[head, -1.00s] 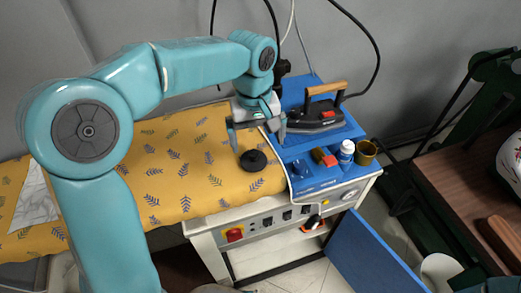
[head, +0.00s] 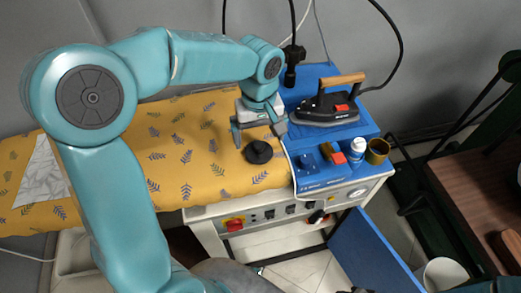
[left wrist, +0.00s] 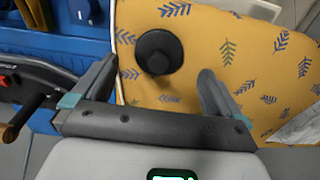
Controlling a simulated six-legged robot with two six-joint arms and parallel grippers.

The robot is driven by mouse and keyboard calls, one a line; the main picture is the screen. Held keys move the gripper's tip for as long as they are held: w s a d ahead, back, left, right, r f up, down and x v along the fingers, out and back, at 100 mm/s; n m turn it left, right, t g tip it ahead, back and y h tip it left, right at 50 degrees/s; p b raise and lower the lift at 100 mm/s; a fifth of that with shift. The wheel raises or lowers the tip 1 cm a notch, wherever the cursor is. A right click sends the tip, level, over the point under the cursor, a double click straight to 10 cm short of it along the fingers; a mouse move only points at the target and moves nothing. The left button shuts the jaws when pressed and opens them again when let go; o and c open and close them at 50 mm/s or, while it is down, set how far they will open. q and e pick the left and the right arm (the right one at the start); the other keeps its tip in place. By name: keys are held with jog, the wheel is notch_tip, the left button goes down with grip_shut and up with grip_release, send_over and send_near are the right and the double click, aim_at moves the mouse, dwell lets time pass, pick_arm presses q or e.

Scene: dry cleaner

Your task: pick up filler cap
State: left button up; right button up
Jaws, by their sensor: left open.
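The filler cap (head: 258,152) is a round black cap with a raised knob, lying on the yellow leaf-patterned ironing cover (head: 190,160) near its right end. It also shows in the left wrist view (left wrist: 159,51), beyond and between the fingertips. My left gripper (head: 261,139) is open and empty, just above and behind the cap in the head view. In the left wrist view its two fingers (left wrist: 158,75) are spread wide, apart from the cap. My right gripper is not in view.
A steam iron (head: 328,108) with a wooden handle stands on the blue surface to the right. A white bottle (head: 355,148), a brass cup (head: 377,151) and a red-and-tan block (head: 334,155) stand at the front right.

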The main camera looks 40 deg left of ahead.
aim_at(259, 144)
pick_arm(q)
jog(key=f, duration=0.5)
jog(key=shift+w+a+f, duration=0.2)
jog(key=shift+w+a, duration=0.05)
jog(key=shift+w, duration=0.05)
jog(key=shift+s, duration=0.15)
jog(key=shift+c, duration=0.7)
jog(key=c, duration=0.9)
jog(key=shift+r, duration=0.2)
